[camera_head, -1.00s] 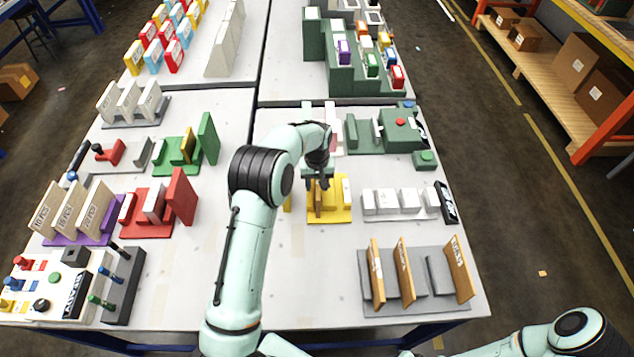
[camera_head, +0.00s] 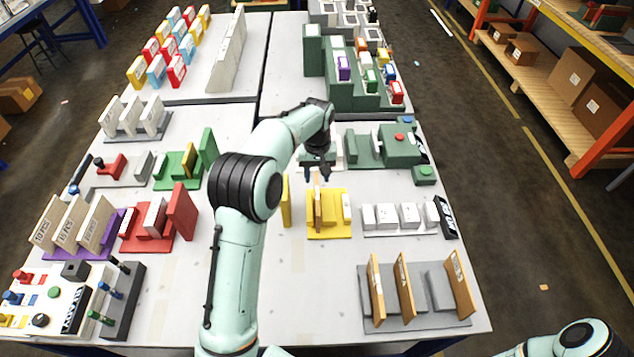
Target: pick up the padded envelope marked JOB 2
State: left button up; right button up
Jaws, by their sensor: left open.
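Three tan upright envelope-like pieces stand in a grey rack (camera_head: 437,312) at the lower right: a left one (camera_head: 377,290), a middle one (camera_head: 404,287) and a right one (camera_head: 459,283). Their markings are too small to tell which is JOB 2. Another thin tan piece (camera_head: 318,209) stands upright in the yellow stand (camera_head: 328,232). My left gripper (camera_head: 317,177) is open and empty, pointing down above the table just behind the yellow stand. My right gripper is outside the view; only part of my right arm shows at the lower right.
A separate yellow upright plate (camera_head: 286,201) stands left of the yellow stand. A grey rack with white blocks (camera_head: 400,215) and a green machine (camera_head: 398,146) lie to the right. A red stand (camera_head: 150,240) is at left. Bare tabletop (camera_head: 310,290) lies in front.

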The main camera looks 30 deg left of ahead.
aim_at(407, 303)
jog(key=k, duration=1.5)
